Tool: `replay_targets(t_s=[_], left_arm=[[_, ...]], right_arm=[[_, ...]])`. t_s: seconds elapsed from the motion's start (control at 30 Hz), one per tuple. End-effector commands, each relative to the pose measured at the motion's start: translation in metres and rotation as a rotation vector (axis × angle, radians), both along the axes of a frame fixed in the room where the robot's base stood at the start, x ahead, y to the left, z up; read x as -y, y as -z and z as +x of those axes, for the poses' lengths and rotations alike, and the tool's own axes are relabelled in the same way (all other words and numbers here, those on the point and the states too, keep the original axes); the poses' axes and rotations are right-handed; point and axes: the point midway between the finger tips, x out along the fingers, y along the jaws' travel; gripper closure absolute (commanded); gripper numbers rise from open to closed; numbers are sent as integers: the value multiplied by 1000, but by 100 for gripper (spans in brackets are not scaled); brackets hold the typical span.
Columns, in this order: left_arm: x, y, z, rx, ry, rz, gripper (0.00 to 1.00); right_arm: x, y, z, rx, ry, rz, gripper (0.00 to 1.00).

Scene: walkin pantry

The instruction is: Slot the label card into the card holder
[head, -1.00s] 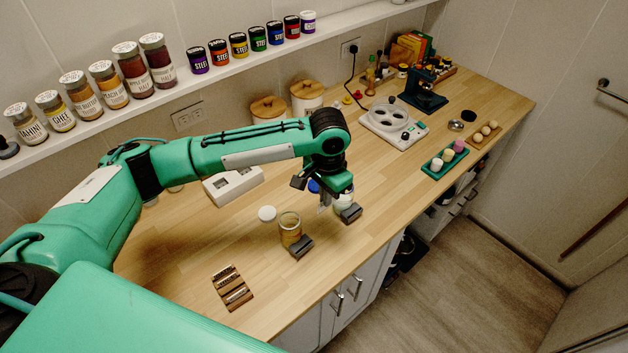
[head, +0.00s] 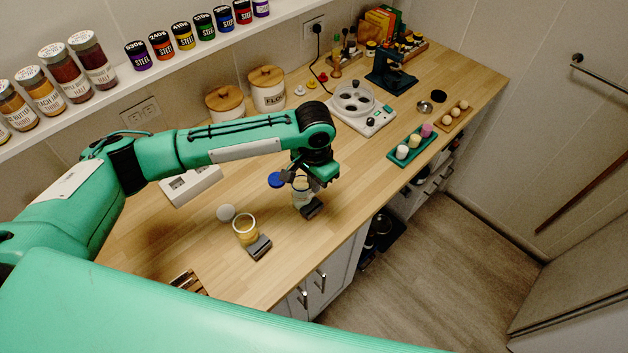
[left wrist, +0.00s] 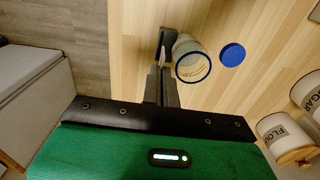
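My left gripper (head: 302,188) is low over the counter, beside an open glass jar (head: 299,197) and a dark card holder (head: 312,208) at the jar's front. In the left wrist view its fingers (left wrist: 161,84) are close together, with a thin pale edge between them that looks like the label card (left wrist: 158,62) seen edge-on. The edge points at the dark holder (left wrist: 168,38) beside the jar (left wrist: 190,58). I cannot tell whether the card is inside the holder's slot. My right gripper is not in view.
A blue lid (head: 276,180) lies by the jar. A second open jar (head: 246,229) has its own dark holder (head: 259,247) and a pale lid (head: 226,212). A wooden rack (head: 188,283) is partly hidden by my body. A white device (head: 190,185) stands behind.

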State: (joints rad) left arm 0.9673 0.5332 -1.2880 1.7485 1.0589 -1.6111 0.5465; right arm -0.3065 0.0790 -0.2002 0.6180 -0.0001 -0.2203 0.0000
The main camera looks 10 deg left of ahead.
Motion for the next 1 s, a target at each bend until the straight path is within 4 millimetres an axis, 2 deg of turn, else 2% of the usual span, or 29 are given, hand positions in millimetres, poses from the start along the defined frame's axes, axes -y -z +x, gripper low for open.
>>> replay_targets(t_s=[0.3, 0.37, 0.7, 1.0], left_arm=[[0, -4, 0, -1, 0, 1, 100], [0, 8, 0, -1, 0, 0, 100], [0, 41, 0, -2, -1, 0, 100], [0, 58, 0, 0, 0, 0, 100]], right_arm=[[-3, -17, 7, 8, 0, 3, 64], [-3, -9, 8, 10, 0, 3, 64], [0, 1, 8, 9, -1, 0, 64], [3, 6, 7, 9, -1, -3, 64]])
